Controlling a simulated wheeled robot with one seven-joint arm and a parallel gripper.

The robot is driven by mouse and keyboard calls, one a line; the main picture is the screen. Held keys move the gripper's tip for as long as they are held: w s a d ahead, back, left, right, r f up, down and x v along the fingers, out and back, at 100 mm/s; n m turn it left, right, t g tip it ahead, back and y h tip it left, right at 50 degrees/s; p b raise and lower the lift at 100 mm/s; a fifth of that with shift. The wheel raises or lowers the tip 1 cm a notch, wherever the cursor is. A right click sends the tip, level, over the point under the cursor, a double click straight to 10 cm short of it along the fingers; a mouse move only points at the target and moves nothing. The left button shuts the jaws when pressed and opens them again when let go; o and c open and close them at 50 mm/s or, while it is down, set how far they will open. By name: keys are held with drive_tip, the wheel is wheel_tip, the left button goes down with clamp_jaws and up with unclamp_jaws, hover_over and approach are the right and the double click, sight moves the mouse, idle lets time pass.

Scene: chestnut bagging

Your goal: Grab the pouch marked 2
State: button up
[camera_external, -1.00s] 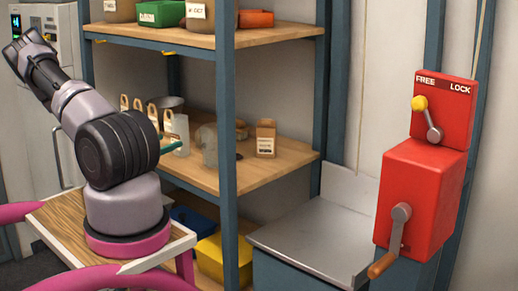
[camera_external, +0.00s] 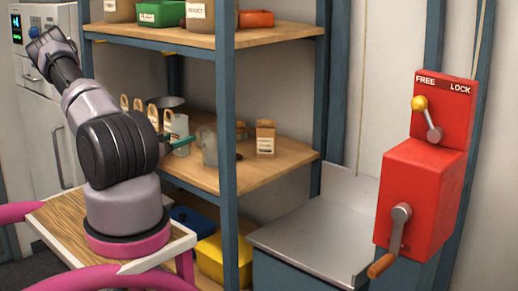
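Several pale pouches with tan tops (camera_external: 152,113) stand in a row on the middle shelf, behind my arm and partly hidden by it. Their marks are too small to read, so I cannot tell which one is marked 2. A brown paper pouch (camera_external: 265,139) with a small label stands apart at the right of that shelf; its print is unreadable. My gripper (camera_external: 42,40) appears as the dark end of my arm, raised at the upper left, away from the shelf and pouches. Its fingers are too small and dark to tell whether they are open.
The shelf's blue front post (camera_external: 228,180) stands between the pouches and the bench. A greyish jug (camera_external: 210,146) stands on the middle shelf (camera_external: 255,174). The upper shelf holds green (camera_external: 160,13) and orange (camera_external: 256,18) bins. A red crank box (camera_external: 420,195) is at right. The metal bench (camera_external: 310,240) is clear.

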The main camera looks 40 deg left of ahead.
drive_tip(key=c, duration=0.3)
drive_tip(key=shift+c, duration=0.2)
